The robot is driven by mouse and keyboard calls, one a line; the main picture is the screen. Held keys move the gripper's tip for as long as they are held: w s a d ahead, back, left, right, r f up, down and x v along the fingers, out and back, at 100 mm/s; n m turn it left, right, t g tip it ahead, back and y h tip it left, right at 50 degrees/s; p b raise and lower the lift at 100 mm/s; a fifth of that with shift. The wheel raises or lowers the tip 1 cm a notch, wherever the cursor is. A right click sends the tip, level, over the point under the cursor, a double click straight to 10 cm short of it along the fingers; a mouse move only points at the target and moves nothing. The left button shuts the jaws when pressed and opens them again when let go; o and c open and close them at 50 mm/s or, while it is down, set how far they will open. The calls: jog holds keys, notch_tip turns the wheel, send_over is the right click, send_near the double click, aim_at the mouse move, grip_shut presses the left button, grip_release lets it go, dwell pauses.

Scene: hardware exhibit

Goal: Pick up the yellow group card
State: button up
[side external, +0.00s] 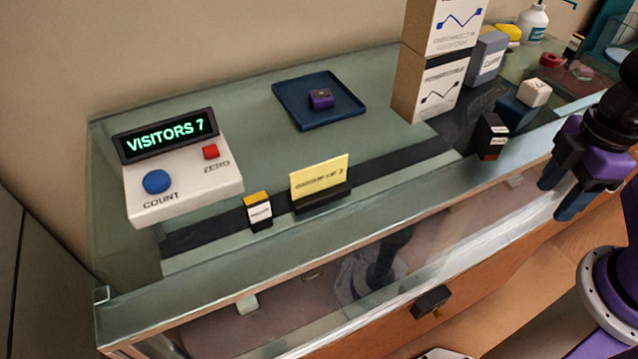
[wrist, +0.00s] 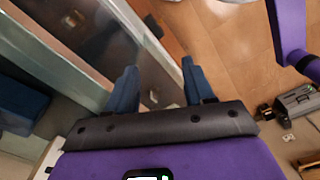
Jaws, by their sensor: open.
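The yellow group card (side external: 319,176) stands upright in a black holder (side external: 322,201) near the front edge of the glass counter in the side view. Its printed text is too small to read surely. My gripper (side external: 562,198) is at the right of the side view, in front of the counter and well apart from the card. Its two blue fingers are spread with nothing between them. The wrist view also shows my open gripper (wrist: 158,76), over the counter edge and wooden floor. The card does not show in the wrist view.
A visitor counter box (side external: 184,186) reading 7 and a small yellow-topped block (side external: 260,212) are left of the card. A blue tray (side external: 290,98) holding a purple block (side external: 320,98) lies behind. Tall boxes (side external: 427,85) and a dark block (side external: 490,136) stand right.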

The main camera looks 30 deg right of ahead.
jog(key=shift+c, duration=1.1)
